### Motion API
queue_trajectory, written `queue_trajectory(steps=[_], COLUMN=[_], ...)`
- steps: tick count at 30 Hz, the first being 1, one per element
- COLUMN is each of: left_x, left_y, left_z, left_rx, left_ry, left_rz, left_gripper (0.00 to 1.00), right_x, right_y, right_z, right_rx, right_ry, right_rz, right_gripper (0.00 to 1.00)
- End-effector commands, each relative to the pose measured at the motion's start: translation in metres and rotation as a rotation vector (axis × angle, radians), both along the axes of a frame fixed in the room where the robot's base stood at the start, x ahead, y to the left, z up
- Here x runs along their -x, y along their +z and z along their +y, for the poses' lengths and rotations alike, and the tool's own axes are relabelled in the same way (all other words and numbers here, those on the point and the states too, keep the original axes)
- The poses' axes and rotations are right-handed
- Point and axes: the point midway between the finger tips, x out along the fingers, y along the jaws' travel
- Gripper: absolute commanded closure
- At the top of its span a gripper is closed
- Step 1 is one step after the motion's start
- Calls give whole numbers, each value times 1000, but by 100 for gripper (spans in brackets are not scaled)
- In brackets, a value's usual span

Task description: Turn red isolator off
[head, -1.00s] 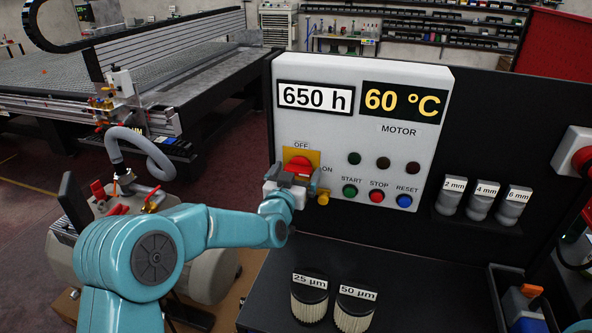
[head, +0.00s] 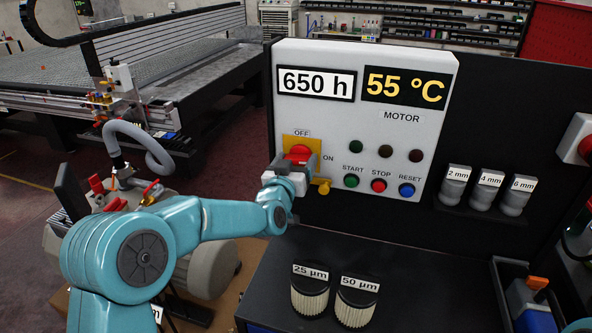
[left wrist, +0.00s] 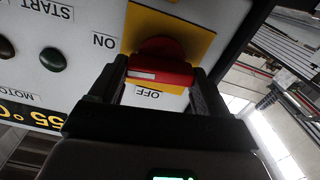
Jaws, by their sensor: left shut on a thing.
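The red isolator (head: 298,153) is a rotary handle on a yellow plate (head: 315,146) at the lower left of the white control panel, with OFF marked above it and ON to its right. My left gripper (head: 292,170) is at the handle, with its fingers around it. In the left wrist view the red handle (left wrist: 165,70) with a white mark sits between the two dark fingers (left wrist: 160,88), and OFF and ON appear upside down. The gripper hides part of the handle in the head view, and its exact angle is hard to tell. My right gripper is not in view.
The panel (head: 395,140) shows 650 h and 55 °C. START (head: 351,181), STOP (head: 379,185) and RESET (head: 406,189) buttons lie to the right of the isolator. Two filters (head: 310,298) stand below on the black surface.

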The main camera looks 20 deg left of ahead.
Motion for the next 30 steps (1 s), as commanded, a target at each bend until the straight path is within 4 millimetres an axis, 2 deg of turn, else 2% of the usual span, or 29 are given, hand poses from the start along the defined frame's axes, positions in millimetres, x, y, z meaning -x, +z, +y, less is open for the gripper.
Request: queue_trajectory(steps=[1, 12, 21, 30], left_x=[0, 0, 0, 0], left_y=[-5, -5, -3, -2], left_z=[0, 2, 3, 4], left_rx=[35, 379, 664, 949], left_ry=[0, 1, 0, 0], left_rz=[-10, -10, -9, -8], left_gripper=[54, 54, 54, 54], right_x=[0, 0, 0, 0], right_y=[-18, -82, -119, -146], right_z=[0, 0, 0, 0], right_rx=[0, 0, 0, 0], right_ry=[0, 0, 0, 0], right_rz=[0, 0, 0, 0], right_gripper=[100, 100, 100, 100])
